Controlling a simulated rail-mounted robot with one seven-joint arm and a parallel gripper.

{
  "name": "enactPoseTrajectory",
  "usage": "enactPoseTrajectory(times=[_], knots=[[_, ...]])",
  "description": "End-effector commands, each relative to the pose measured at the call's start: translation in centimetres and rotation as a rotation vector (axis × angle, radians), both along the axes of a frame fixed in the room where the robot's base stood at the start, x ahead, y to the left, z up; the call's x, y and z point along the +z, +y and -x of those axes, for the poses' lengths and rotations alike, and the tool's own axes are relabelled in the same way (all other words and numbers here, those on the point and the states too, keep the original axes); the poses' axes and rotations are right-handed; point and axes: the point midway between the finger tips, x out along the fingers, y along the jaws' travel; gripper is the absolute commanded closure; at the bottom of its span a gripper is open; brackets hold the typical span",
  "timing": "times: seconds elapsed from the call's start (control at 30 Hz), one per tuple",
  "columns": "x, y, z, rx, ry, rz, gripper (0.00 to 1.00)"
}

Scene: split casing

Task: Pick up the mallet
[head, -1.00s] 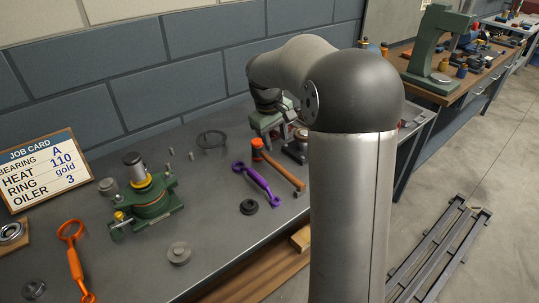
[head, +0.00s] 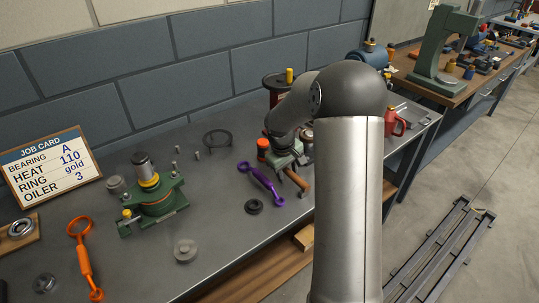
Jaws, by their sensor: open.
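The mallet lies on the grey workbench (head: 225,225). Its orange and dark head (head: 263,147) shows left of my gripper, and the end of its wooden handle (head: 301,184) shows below the gripper. My gripper (head: 287,168) is open and points down over the handle, hiding its middle part. I cannot tell whether the fingers are around the handle or still above it.
A purple wrench (head: 262,183) lies just left of the mallet, with a black ring (head: 254,206) nearby. A green casing (head: 157,200) and an orange wrench (head: 82,258) are further left. A red can (head: 394,122) stands to the right.

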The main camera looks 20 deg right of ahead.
Motion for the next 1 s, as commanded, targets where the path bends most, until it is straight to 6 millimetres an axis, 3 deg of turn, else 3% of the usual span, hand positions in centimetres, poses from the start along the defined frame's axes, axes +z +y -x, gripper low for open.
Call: enactPoseTrajectory(times=[0.23,0.4,0.77,1.0], knots=[[-0.2,0.0,0.0,-0.001,-0.001,0.0,0.57],[-0.2,0.0,0.0,-0.001,0.0,0.0,1.0],[0.2,-0.1,-0.1,-0.001,-0.005,0.001,1.0],[2.2,-0.1,-0.2,-0.002,-0.007,0.002,1.0]])
